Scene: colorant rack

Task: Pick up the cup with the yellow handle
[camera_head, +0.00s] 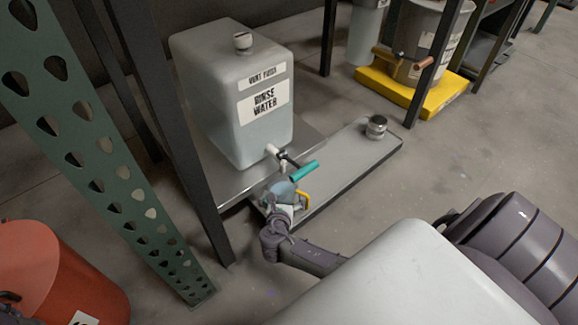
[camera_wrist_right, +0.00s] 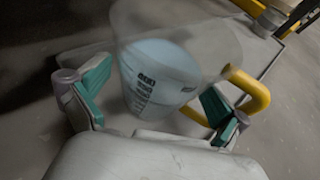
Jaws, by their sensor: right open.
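The cup (camera_head: 283,189) is clear, with a bluish tint and a yellow handle (camera_head: 305,199). It is at the near end of the low grey platform, below the jug's spigot. In the right wrist view the cup (camera_wrist_right: 158,78) has dark printed markings, and its yellow handle (camera_wrist_right: 256,92) is on the right. My right gripper (camera_head: 281,208) is open at the cup. In the wrist view its teal-padded fingers (camera_wrist_right: 152,97) are on either side of the cup, the right one close to the handle. Contact cannot be told. My left gripper is not in view.
A metal canister (camera_head: 376,127) stands at the platform's far end. Dark rack posts and a green perforated post (camera_head: 95,160) are left. Floor is clear right.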

